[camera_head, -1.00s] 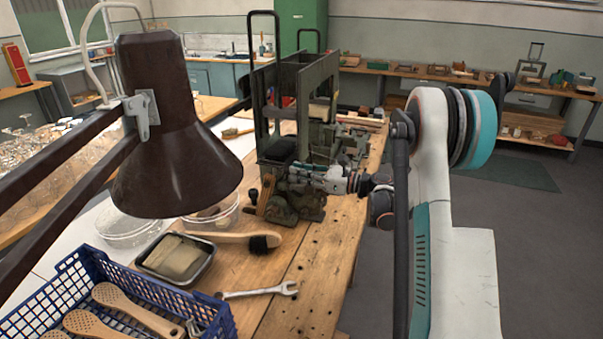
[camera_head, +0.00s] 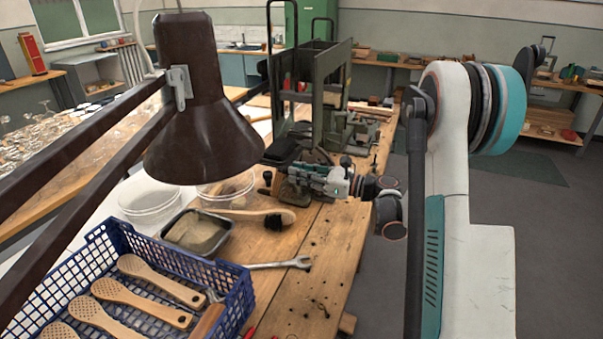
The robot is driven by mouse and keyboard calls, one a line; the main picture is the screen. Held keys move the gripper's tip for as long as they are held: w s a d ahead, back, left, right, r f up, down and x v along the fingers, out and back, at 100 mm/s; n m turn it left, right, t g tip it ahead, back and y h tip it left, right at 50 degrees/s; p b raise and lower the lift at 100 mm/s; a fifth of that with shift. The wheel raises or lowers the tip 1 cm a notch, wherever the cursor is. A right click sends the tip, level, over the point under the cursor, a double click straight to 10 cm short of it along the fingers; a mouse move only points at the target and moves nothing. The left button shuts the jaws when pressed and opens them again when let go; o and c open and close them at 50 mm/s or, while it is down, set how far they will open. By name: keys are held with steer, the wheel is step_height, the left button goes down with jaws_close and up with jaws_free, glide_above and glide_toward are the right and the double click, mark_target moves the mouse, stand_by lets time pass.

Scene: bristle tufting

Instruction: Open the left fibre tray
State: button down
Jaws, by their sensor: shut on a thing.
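The green-framed tufting machine (camera_head: 322,95) stands on the far part of the wooden bench. A black tray-like part (camera_head: 283,151) sits low at its near left side; it looks like the left fibre tray, but how far it is open is unclear. My gripper (camera_head: 291,182) reaches in from the right, just in front of and below that black part. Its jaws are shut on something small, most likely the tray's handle. The fingertips and the contact are too small and dark to make out clearly.
A lamp (camera_head: 203,100) hangs at left. A blue crate (camera_head: 240,300) with wooden brush bodies, a shallow metal tray (camera_head: 172,233), a brush (camera_head: 248,215), clear bowls (camera_head: 150,203) and a wrench (camera_head: 280,264) occupy the near bench. The floor at right is clear.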

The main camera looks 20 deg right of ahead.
steer(key=c, duration=1.8)
jaws_free()
steer(key=shift+s+a, duration=0.2)
steer(key=shift+c, duration=0.2)
steer(key=shift+d, duration=0.1)
steer(key=shift+s+d, duration=0.15)
steer(key=v, duration=1.1)
steer(key=shift+s+d, duration=0.15)
steer(key=shift+s, duration=0.05)
